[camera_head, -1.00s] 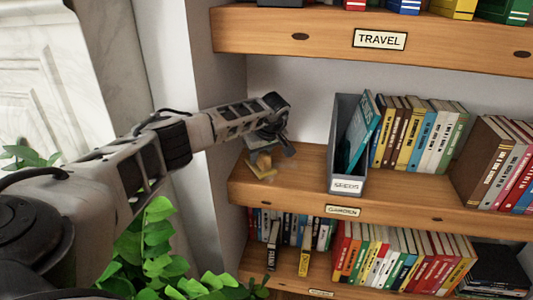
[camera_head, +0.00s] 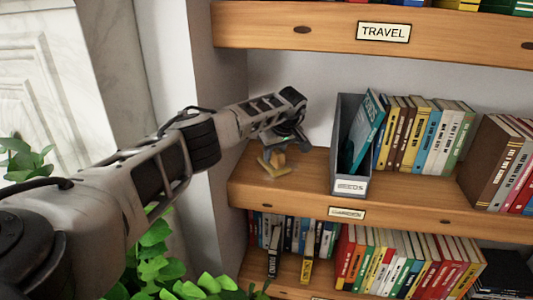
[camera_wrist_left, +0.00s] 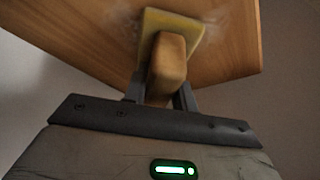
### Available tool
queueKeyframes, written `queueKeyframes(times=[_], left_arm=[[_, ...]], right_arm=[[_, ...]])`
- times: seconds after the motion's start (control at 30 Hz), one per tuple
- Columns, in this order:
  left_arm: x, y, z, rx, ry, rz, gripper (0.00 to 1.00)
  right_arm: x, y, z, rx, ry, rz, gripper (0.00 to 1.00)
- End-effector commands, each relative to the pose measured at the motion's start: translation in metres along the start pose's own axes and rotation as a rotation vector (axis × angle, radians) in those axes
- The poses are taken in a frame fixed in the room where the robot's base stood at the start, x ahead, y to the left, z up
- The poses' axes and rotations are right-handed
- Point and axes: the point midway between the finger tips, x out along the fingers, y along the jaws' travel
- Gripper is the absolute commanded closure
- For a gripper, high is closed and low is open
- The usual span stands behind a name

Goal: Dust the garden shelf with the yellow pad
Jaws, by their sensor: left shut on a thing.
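The garden shelf (camera_head: 405,203) is the middle wooden board, with a small label (camera_head: 346,213) on its front edge. My left gripper (camera_head: 279,150) is over the left end of this shelf, shut on the wooden handle of the yellow pad (camera_head: 274,168). In the left wrist view the yellow pad (camera_wrist_left: 184,27) lies flat against or just over the wood, with the handle (camera_wrist_left: 167,66) between the fingers. A pale dusty smear (camera_wrist_left: 125,25) shows on the wood beside the pad. My right gripper is not in view.
A grey file box (camera_head: 351,186) marked SEEDS holds a teal book (camera_head: 367,130) and stands right of the pad. Several books (camera_head: 425,135) stand farther right. The travel shelf (camera_head: 300,36) is overhead. A white wall panel bounds the left end; green leaves (camera_head: 155,262) are below my arm.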

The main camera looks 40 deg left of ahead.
Motion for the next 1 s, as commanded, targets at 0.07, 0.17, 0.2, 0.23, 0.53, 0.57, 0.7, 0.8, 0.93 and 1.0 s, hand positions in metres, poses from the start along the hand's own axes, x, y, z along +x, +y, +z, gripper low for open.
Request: queueKeyframes(times=[0.07,0.17,0.2,0.23,0.53,0.57,0.7,0.8,0.93,1.0], left_arm=[[-0.001,0.004,0.003,-0.001,0.000,0.000,0.96],[-0.002,0.006,0.005,-0.001,0.000,0.000,0.96],[-0.002,0.008,0.006,0.000,0.000,0.001,0.96],[-0.002,0.010,0.008,0.000,0.000,0.001,0.96],[-0.006,0.030,0.025,0.000,0.000,0.001,0.96],[-0.006,0.031,0.026,0.000,0.000,0.001,0.96],[-0.008,0.034,0.029,0.000,-0.001,0.001,0.96],[-0.008,0.037,0.031,0.000,-0.001,0.002,0.96],[-0.010,0.046,0.039,0.000,-0.001,0.002,0.96],[-0.012,0.051,0.042,0.001,0.000,0.003,0.96]], right_arm=[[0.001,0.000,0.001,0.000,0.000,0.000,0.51],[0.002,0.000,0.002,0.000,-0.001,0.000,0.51],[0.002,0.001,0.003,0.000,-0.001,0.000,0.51],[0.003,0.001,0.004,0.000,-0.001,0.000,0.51],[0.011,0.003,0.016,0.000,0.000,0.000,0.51],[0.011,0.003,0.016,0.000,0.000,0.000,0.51],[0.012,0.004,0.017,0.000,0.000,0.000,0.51],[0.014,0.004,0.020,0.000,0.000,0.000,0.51],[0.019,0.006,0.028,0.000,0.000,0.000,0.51],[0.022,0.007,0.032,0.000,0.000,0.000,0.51]])
